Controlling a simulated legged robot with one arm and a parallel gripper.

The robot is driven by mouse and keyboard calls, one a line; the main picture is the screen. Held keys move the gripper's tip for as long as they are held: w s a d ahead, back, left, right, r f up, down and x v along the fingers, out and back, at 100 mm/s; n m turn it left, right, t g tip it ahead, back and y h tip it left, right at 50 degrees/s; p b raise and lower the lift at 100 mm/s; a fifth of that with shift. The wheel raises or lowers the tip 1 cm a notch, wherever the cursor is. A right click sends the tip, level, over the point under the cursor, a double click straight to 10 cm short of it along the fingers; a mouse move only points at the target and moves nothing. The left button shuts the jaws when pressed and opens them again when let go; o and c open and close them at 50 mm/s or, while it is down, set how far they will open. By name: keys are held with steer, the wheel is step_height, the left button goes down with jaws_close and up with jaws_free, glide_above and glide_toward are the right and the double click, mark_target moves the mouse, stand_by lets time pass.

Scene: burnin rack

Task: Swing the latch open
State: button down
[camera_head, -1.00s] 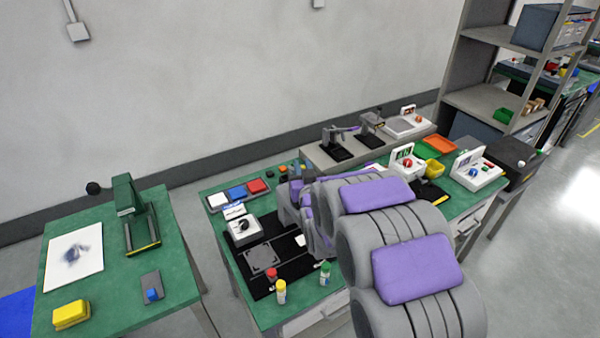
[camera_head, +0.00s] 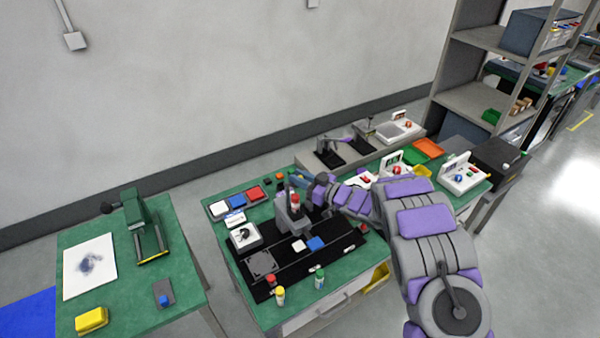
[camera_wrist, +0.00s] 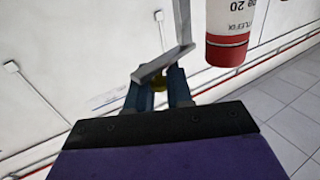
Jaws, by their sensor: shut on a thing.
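My gripper (camera_wrist: 158,88) is shut on a small part that looks like the latch, with a bit of yellow showing between its blue fingers in the wrist view. A grey angled bar (camera_wrist: 165,62) crosses at the fingertips. A white cylinder with a red end (camera_wrist: 228,45) hangs into the wrist view to the right, apart from the fingers. In the head view, my gripper (camera_head: 299,181) is small, at the far side of a grey fixture (camera_head: 290,217) with a red-topped piece (camera_head: 295,199). The latch itself is too small to make out there, so its angle cannot be told.
The fixture stands on a black mat (camera_head: 268,284) on the green bench, with a blue block (camera_head: 315,243) and a white block (camera_head: 298,245) nearby. Yellow (camera_head: 280,295) and green (camera_head: 320,278) bottles stand at the front edge. Control boxes are behind my arm on the right.

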steer(key=n+g+y, duration=0.1)
steer(key=g, duration=0.1)
steer(key=w+n+g+y, duration=0.1)
steer(key=n+g, duration=0.1)
steer(key=shift+w+a+g, duration=0.15)
steer(key=shift+a+g, duration=0.05)
steer(key=shift+g, duration=0.2)
steer(key=shift+r+n+g, duration=0.15)
steer(key=shift+n+g, duration=0.45)
steer(key=c, duration=1.1)
jaws_free()
steer(key=shift+w, duration=0.1)
steer(key=shift+a, duration=0.1)
steer(key=s+d+r, duration=0.2)
steer(key=s, duration=0.5)
steer(key=s+d+r, duration=0.2)
steer(key=s, duration=0.6)
steer(key=shift+s+r+p, duration=0.25)
steer(key=shift+r+p, duration=0.05)
steer(key=shift+r, duration=0.1)
